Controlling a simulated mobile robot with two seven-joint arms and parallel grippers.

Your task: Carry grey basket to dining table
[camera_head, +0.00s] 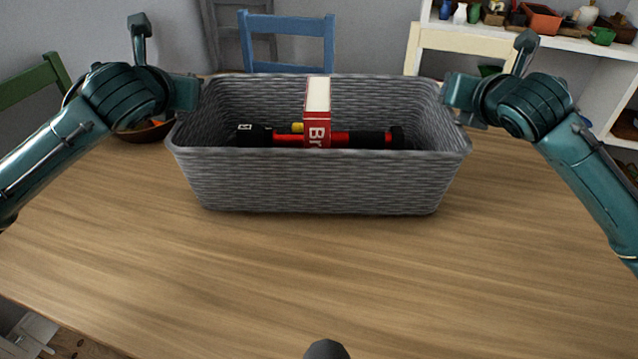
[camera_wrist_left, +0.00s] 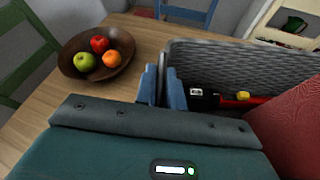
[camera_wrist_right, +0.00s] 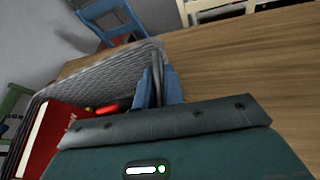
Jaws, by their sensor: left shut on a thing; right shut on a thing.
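The grey woven basket (camera_head: 318,182) is over the wooden dining table (camera_head: 300,270) in the head view, level and upright. I cannot tell whether its bottom touches the tabletop. Inside it are a red and white box (camera_head: 317,105), standing up, and a red and black flashlight-like object (camera_head: 365,139). My left gripper (camera_head: 192,92) is shut on the basket's left end rim; its fingers show in the left wrist view (camera_wrist_left: 162,88). My right gripper (camera_head: 458,98) is shut on the right end rim; its fingers show in the right wrist view (camera_wrist_right: 157,86).
A wooden bowl (camera_wrist_left: 122,68) with apples and an orange stands on the table just left of the basket. Blue (camera_head: 290,42), green (camera_head: 35,80) and cream (camera_head: 465,42) chairs surround the table. A white shelf (camera_head: 590,55) stands at the back right. The tabletop in front is clear.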

